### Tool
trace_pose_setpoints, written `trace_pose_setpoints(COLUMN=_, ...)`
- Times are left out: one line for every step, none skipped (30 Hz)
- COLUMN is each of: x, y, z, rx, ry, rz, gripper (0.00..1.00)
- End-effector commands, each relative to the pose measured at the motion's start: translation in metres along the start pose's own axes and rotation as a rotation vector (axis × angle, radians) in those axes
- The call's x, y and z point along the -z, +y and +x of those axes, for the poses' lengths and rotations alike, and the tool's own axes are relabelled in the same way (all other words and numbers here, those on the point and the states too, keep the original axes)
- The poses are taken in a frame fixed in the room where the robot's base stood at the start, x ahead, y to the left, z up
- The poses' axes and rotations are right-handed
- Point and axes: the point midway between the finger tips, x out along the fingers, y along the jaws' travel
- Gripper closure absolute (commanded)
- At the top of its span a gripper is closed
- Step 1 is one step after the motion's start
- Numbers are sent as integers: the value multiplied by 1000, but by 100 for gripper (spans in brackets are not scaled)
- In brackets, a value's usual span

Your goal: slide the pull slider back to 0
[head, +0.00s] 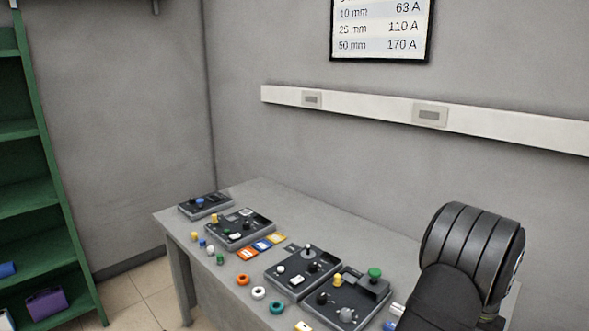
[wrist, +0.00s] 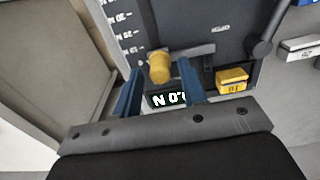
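In the wrist view a yellow knob (wrist: 159,67) sits on a dark grey panel (wrist: 188,22), on a grey crossbar beside a scale marked in N. I take it for the pull slider. A small display (wrist: 166,99) below it shows an upside-down reading that looks like 0.0 N, partly covered by a finger. My gripper (wrist: 160,70) is open, its two blue fingers on either side of the knob with a gap at each side. In the head view my gripper is not visible, and I cannot tell which panel it is at.
A yellow block (wrist: 232,80) lies right of the fingers, and a dark lever (wrist: 262,48) stands near a white block (wrist: 300,46). In the head view the grey table (head: 300,226) carries several control boxes, coloured rings and small blocks. The wall stands close behind.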

Motion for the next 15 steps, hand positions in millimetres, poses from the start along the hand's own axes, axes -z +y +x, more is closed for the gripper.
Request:
trace_pose_setpoints(x=0, y=0, z=0, rx=0, ry=0, rz=0, gripper=62)
trace_pose_setpoints(x=0, y=0, z=0, rx=0, ry=-1, rz=0, gripper=62)
trace_pose_setpoints(x=0, y=0, z=0, rx=0, ry=0, rz=0, gripper=62)
trace_pose_setpoints(x=0, y=0, z=-1, rx=0, ry=0, rz=0, gripper=62)
trace_pose_setpoints(x=0, y=0, z=-3, rx=0, ry=0, rz=0, gripper=62)
trace_pose_setpoints(x=0, y=0, z=-5, rx=0, ry=1, rz=0, gripper=62)
trace_pose_setpoints(x=0, y=0, z=-8, rx=0, ry=1, rz=0, gripper=62)
trace_pose_setpoints(x=0, y=0, z=-10, rx=0, ry=1, rz=0, gripper=62)
trace_pose_setpoints(x=0, y=0, z=-13, rx=0, ry=0, rz=0, gripper=62)
trace_pose_setpoints(x=0, y=0, z=-16, rx=0, ry=0, rz=0, gripper=62)
trace_pose_setpoints(x=0, y=0, z=-18, rx=0, ry=0, rz=0, gripper=62)
trace_pose_setpoints(x=0, y=0, z=-22, rx=0, ry=1, rz=0, gripper=62)
trace_pose_setpoints(x=0, y=0, z=-24, rx=0, ry=1, rz=0, gripper=62)
trace_pose_setpoints(x=0, y=0, z=-26, rx=0, ry=1, rz=0, gripper=62)
trace_pose_setpoints(x=0, y=0, z=-30, rx=0, ry=0, rz=0, gripper=62)
